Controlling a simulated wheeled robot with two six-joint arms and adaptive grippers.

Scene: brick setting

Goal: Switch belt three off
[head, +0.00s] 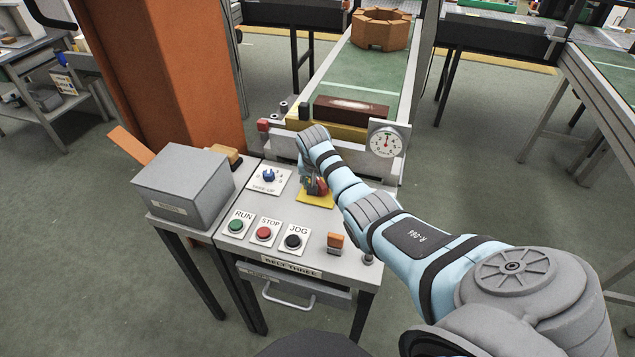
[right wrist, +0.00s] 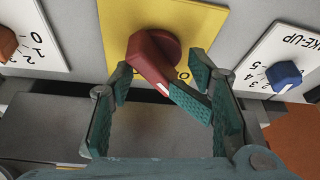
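The belt three console (head: 215,233) carries a label on its front edge. A red rotary switch (head: 320,188) sits on a yellow plate (head: 318,201) there, partly hidden by my right arm in the head view. In the right wrist view the red switch (right wrist: 152,62) shows large, its handle with a white line slanting down and right. A 0 mark shows beside it. My right gripper (right wrist: 165,105) is open, its fingers on either side of the handle; I cannot tell whether they touch it. My left gripper is not in view.
Green RUN (head: 236,226), red STOP (head: 264,233) and black JOG (head: 293,241) buttons line the front. A blue take-up knob (head: 269,174) and an orange switch (head: 335,241) are near. A grey box (head: 183,183) stands left; a conveyor (head: 358,75) with parts lies behind.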

